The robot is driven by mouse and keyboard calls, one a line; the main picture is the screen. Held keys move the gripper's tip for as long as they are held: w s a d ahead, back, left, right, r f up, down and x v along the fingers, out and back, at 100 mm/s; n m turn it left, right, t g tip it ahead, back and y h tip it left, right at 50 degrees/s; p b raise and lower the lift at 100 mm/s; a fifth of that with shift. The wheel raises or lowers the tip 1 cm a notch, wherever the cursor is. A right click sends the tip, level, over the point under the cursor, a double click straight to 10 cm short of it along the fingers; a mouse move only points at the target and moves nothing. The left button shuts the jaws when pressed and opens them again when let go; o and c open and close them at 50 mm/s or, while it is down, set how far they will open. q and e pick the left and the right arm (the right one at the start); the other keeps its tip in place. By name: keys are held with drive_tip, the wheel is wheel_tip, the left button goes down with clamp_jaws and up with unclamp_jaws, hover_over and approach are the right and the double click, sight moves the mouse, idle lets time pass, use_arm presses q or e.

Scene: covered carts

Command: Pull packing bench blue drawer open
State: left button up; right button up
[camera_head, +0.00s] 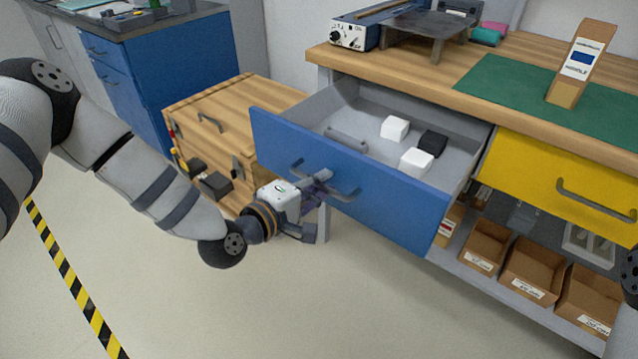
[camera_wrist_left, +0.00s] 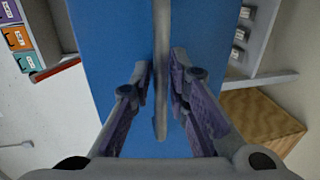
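The packing bench's blue drawer (camera_head: 380,205) stands well out from the bench, its inside showing. Its grey bar handle (camera_head: 342,193) is on the front panel. My left gripper (camera_head: 318,180) is at this handle, reaching in from the left. My right gripper is not in view.
White blocks (camera_head: 395,128) and a black block (camera_head: 432,143) lie in the drawer. A shut yellow drawer (camera_head: 555,188) is at right, above cardboard bins (camera_head: 535,270). A wooden cabinet (camera_head: 235,100) stands behind my left arm. The floor in front is clear.

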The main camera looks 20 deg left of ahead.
use_arm(q)
drive_tip(key=shift+s, duration=0.1)
drive_tip(key=v, duration=1.2)
drive_tip(key=s+d+f+m+g+y+p, duration=0.1)
drive_tip(key=s+d+f+m+g, duration=0.1)
drive_tip(key=s+f+m+g, duration=0.4)
drive_tip(key=s+d+f+m+g+p, duration=0.15)
drive_tip(key=s+f+g, duration=0.35)
drive_tip(key=s+f, duration=0.65)
drive_tip(key=s+a+m+g+y, duration=0.2)
drive_tip(key=s+a+m+g, duration=0.1)
drive_tip(key=s, duration=0.5)
drive_tip(key=s+a+m+g+y, duration=0.2)
drive_tip(key=s+m+g, duration=0.1)
drive_tip(key=s, duration=0.6)
drive_tip(key=shift+a+f, duration=0.35)
drive_tip(key=shift+a, duration=0.05)
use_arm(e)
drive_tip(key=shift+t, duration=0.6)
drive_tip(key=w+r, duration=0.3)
